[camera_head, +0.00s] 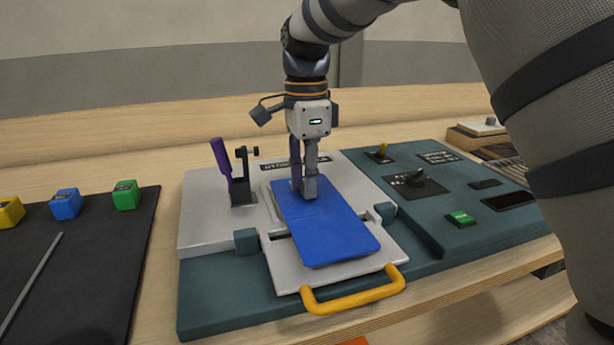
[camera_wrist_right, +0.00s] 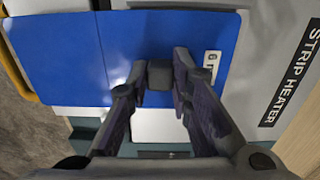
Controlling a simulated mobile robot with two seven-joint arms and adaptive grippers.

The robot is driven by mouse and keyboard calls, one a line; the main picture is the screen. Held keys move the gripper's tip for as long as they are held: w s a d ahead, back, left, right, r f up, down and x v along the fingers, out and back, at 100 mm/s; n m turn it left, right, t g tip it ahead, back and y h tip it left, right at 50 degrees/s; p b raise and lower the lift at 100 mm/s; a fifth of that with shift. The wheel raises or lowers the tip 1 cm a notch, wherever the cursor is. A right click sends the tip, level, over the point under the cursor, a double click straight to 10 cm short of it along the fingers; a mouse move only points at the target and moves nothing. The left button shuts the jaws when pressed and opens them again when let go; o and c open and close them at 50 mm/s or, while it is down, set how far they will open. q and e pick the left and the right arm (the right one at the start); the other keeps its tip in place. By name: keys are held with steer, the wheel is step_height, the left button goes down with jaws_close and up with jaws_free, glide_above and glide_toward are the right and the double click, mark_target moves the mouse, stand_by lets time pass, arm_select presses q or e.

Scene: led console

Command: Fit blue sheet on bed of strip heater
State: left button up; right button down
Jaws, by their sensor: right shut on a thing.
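The blue sheet (camera_head: 330,232) lies over the light grey bed of the strip heater (camera_head: 207,218), spanning the seam between the back part and the front flap. It looks slightly skewed to the bed, and I cannot tell whether it sits fully flat. My right gripper (camera_head: 305,190) points down at the sheet's far end. In the right wrist view its fingers (camera_wrist_right: 155,82) are closed around a small dark grip block (camera_wrist_right: 160,74) on the blue sheet (camera_wrist_right: 80,62), beside a small white label. My left gripper is not in view.
A yellow handle (camera_head: 352,293) is on the front flap. A purple-handled clamp (camera_head: 222,160) stands at the back left of the bed. A teal control panel (camera_head: 450,205) with knobs and a green switch lies right. A black mat (camera_head: 100,255) with coloured blocks and a rod lies left.

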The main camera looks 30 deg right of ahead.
steer(key=shift+f, duration=0.75)
stand_by(0.5)
steer(key=c, duration=1.4)
jaws_free()
steer(key=shift+o, duration=0.2)
step_height(320, 180, up, 12)
